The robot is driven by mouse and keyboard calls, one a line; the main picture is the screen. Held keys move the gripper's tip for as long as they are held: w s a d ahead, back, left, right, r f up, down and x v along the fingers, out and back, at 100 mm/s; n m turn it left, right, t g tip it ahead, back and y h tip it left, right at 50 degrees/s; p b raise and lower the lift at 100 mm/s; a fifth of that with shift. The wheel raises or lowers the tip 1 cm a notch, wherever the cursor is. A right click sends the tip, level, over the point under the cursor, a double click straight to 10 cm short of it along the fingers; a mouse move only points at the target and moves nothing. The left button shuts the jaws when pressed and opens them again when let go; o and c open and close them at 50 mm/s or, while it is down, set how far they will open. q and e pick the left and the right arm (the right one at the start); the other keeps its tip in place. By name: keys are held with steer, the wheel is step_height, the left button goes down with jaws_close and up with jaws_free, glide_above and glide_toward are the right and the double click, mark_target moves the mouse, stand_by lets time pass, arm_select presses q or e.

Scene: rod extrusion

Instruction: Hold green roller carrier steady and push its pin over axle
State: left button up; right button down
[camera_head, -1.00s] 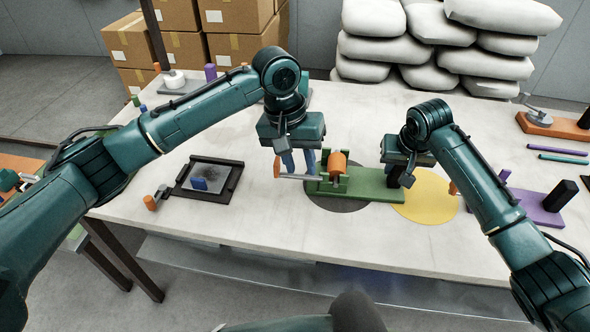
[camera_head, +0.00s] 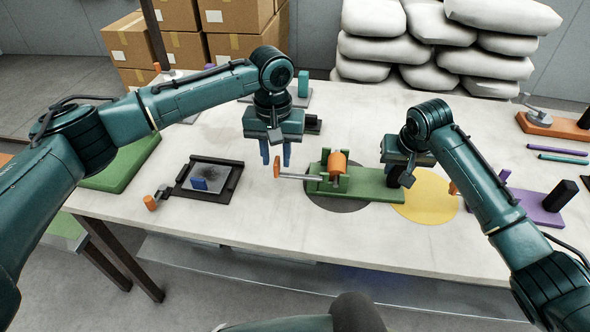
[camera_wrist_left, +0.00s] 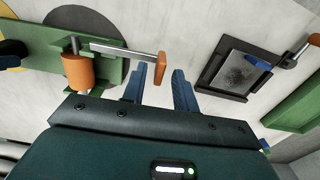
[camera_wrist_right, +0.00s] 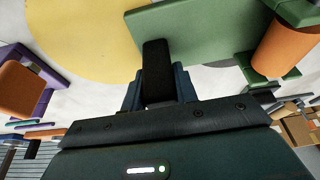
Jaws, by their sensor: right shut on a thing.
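The green roller carrier (camera_head: 372,187) lies on the table across a dark grey disc and a yellow disc. An orange roller (camera_head: 338,163) sits between its uprights, and it also shows in the left wrist view (camera_wrist_left: 78,73). A grey pin (camera_head: 296,177) with an orange end grip sticks out from the carrier's left side. My left gripper (camera_head: 275,160) is open and empty, just left of the carrier and above the pin's grip end (camera_wrist_left: 160,67). My right gripper (camera_wrist_right: 158,90) is shut on the black post (camera_wrist_right: 157,68) at the carrier's right end.
A black-framed tray (camera_head: 208,180) with a blue block lies left of the carrier. A purple base with a black block (camera_head: 563,194) stands at the right. Cardboard boxes and white sacks (camera_head: 440,50) are behind the table. The front strip of table is clear.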

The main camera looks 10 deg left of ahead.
mark_target(299, 175)
arm_select(q)
steer(key=shift+f, duration=0.95)
steer(key=shift+c, duration=0.2)
jaws_close()
steer(key=shift+d, duration=0.15)
stand_by(0.6)
steer(key=shift+w+d, duration=0.15)
steer(key=shift+d, duration=2.25)
arm_select(e)
steer(key=shift+a, duration=0.15)
arm_select(q)
steer(key=shift+o, duration=0.7)
jaws_free()
steer(key=shift+a, duration=0.1)
steer(key=shift+r, duration=0.1)
